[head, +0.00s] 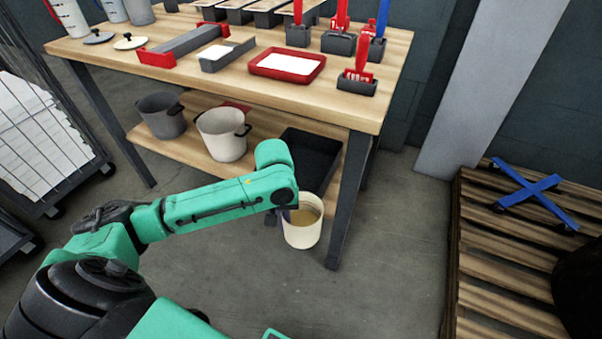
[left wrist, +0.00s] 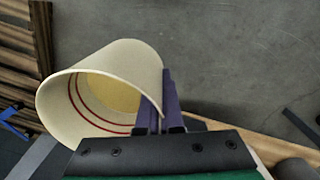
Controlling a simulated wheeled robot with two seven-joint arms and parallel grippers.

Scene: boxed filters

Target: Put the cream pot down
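A cream pot (head: 302,234) with a tan inside is at my left gripper (head: 283,212), in front of the table's near right leg. In the left wrist view the cream pot (left wrist: 100,88) shows its open mouth and red rings inside. My left gripper (left wrist: 158,108) is shut on its rim, with the dark fingers pinching the wall. The pot looks held above the floor, but the gap under it is hard to judge. A second cream pot (head: 222,136) with dark handles stands on the lower shelf. My right gripper is not in view.
The wooden table (head: 330,103) holds trays and red and blue tools. Its lower shelf (head: 190,150) also holds a grey pot (head: 161,116) and a black bin (head: 309,160). A slatted pallet (head: 505,265) lies at right. Floor (head: 395,230) between is clear.

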